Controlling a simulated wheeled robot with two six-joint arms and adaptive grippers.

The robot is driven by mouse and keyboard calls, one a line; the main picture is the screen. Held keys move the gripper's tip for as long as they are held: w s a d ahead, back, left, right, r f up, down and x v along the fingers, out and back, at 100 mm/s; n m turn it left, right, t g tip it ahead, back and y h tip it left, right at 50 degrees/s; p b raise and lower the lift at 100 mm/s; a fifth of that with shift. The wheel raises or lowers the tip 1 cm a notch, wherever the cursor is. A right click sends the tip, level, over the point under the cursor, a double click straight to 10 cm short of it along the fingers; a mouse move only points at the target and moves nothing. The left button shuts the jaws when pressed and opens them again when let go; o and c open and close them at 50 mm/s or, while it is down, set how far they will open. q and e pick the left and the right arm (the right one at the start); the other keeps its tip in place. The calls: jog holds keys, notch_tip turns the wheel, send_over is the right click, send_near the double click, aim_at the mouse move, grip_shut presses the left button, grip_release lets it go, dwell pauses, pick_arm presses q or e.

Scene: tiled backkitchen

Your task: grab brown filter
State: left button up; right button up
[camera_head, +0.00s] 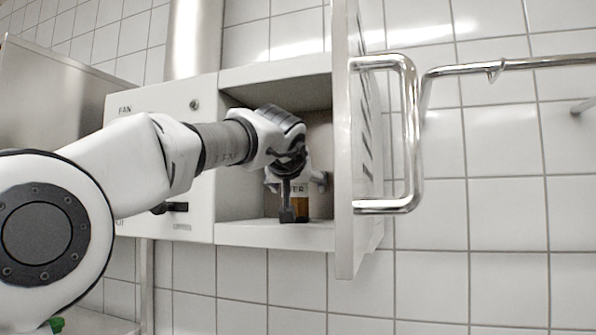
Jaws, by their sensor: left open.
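The brown filter (301,206) stands upright inside the open wall cabinet (270,234). It is a small brown item with a pale, lettered top, and my gripper hides part of it. My left gripper (287,214) reaches into the cabinet from the left. It is open, with a dark fingertip low in front of the filter's left side. I cannot tell whether it touches the filter. My right gripper is not in view.
The cabinet door (346,150) stands open on the right, with a large chrome handle (408,135). A metal rail (500,66) runs along the tiled wall to the right. A white control panel (170,225) adjoins the cabinet on the left.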

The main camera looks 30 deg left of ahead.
pick_arm(q)
jog(key=shift+s+r, duration=0.2)
jog(key=shift+s, duration=0.4)
jog(key=shift+c, duration=0.3)
jog(key=shift+s+d, duration=0.1)
jog(key=c, duration=1.1)
jog(key=shift+w+f, duration=0.1)
jog(key=shift+w, duration=0.15)
jog(key=shift+c, duration=1)
